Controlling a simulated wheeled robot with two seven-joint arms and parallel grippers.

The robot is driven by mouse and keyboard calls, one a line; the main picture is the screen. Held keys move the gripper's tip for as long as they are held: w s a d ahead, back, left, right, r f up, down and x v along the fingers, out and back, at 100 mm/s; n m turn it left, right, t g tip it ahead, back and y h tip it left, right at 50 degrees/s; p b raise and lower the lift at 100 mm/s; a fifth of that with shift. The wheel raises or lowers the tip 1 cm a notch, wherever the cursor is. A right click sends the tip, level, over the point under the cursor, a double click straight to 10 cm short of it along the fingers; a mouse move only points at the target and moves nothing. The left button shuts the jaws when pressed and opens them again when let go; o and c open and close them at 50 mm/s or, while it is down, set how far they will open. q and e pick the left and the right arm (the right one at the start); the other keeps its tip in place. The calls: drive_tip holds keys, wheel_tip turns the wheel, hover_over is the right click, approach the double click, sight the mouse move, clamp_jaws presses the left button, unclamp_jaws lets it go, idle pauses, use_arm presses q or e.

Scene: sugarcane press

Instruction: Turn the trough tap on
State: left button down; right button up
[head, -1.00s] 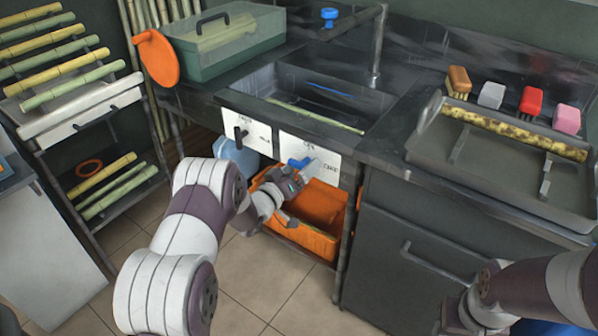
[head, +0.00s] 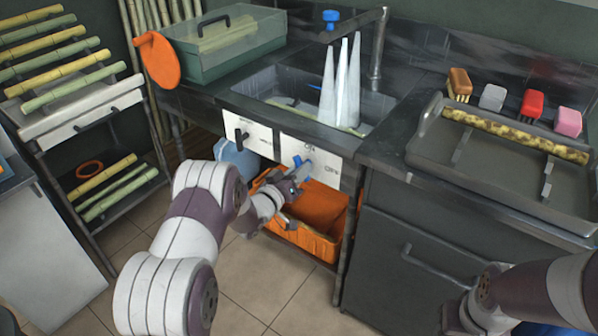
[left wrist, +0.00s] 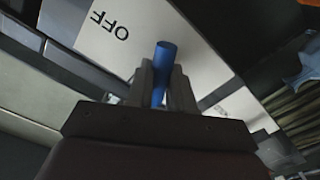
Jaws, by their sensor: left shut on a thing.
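The trough (head: 270,82) is the sunken basin in the dark counter. Pale, tapering water-like columns (head: 342,90) stand in it, narrow at the top and wide below. A white panel (head: 322,160) on its front carries a blue tap handle (head: 297,160). My left gripper (head: 299,174) is shut on this handle. In the left wrist view, the blue handle (left wrist: 165,60) sticks up between the two fingers (left wrist: 162,88), beside the upside-down word OFF. My right arm (head: 535,290) enters at the lower right; its gripper is out of view.
A second white panel (head: 248,133) with a black lever is left of the blue handle. An orange crate (head: 315,244) is below the trough. A blue knob (head: 330,16) sits on the spout (head: 377,45). A grey tray (head: 425,150) with a cane lies right.

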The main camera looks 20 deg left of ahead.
use_arm(q)
drive_tip(key=m+b, duration=0.1)
drive_tip(key=m, duration=0.2)
drive_tip(key=m+b, duration=0.1)
drive_tip(key=m, duration=0.5)
drive_tip(key=shift+d+f+b, duration=0.1)
drive_tip(key=shift+f+b, duration=0.2)
drive_tip(key=shift+b, duration=0.1)
drive_tip(key=c, duration=1.7)
unclamp_jaws()
drive_tip(key=shift+m+b, duration=0.4)
drive_tip(key=shift+m, duration=0.8)
drive_tip(key=shift+c, duration=0.2)
drive_tip(key=shift+o, duration=0.6)
drive_tip(key=shift+r+m, duration=0.2)
drive_tip(key=shift+m, duration=0.5)
drive_tip(key=shift+r+b, duration=0.15)
drive_tip(key=shift+b, duration=0.15)
drive_tip(key=o, duration=1.5)
drive_tip(key=shift+o, duration=0.2)
